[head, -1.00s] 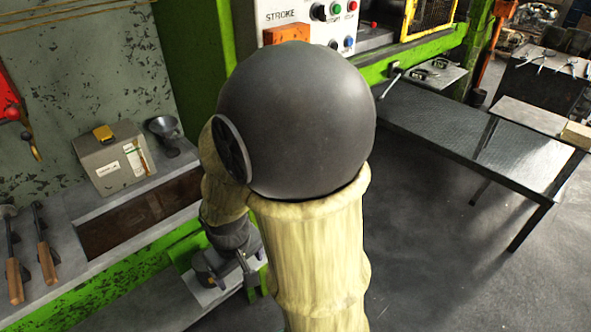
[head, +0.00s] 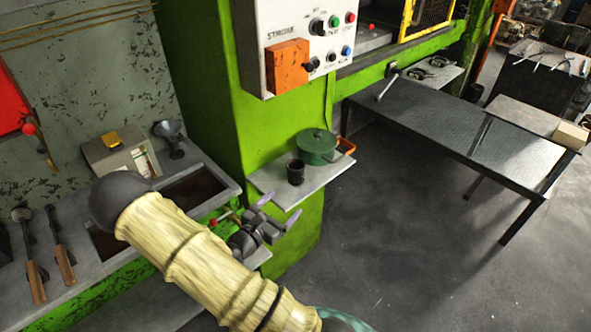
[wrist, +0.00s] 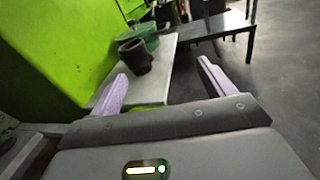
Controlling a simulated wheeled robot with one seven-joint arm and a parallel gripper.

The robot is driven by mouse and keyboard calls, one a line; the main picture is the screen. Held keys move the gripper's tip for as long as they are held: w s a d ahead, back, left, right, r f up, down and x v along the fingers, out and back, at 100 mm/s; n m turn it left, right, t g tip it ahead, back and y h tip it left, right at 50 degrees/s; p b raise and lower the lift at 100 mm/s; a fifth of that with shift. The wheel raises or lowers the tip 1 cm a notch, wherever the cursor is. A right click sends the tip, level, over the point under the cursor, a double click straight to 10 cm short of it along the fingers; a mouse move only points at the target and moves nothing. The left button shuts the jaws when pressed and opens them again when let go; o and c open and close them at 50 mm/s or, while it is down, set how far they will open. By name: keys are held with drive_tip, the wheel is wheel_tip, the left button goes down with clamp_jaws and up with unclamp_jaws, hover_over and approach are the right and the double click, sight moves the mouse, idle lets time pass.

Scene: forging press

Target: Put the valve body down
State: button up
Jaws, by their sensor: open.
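A small dark cup-shaped piece (head: 295,172), which I take to be the valve body, stands upright on a small grey shelf (head: 318,183) on the green press column. It also shows in the wrist view (wrist: 137,58), ahead of my fingers, with a bump on its side. My gripper (head: 278,211) is open, with purple fingers spread apart and nothing between them. It is in front of and below the shelf in the head view, apart from the piece. In the wrist view the gap between the fingertips (wrist: 162,70) is empty.
A control box (head: 290,25) hangs above. A workbench with tools (head: 85,225) is at left. A dark metal table (head: 450,120) is at right; the floor between is clear.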

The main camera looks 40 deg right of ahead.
sight(292, 172)
drive_tip(key=w+n+t, duration=0.2)
drive_tip(key=w+a+n+t, duration=0.1)
drive_tip(key=shift+f+y, duration=0.3)
drive_tip(key=shift+y, duration=0.1)
drive_tip(key=p+x, duration=0.3)
drive_tip(key=x, duration=0.9)
drive_tip(key=shift+w+r, duration=0.1)
drive_tip(key=shift+w, duration=0.1)
drive_tip(key=shift+w+d+r+p, duration=0.15)
drive_tip(key=shift+w+d+p, duration=0.1)
drive_tip(key=shift+d+p, duration=0.35)
drive_tip(key=p+x, duration=0.1)
drive_tip(key=x, duration=0.3)
drive_tip(key=shift+w, duration=0.2)
drive_tip(key=shift+a, duration=0.1)
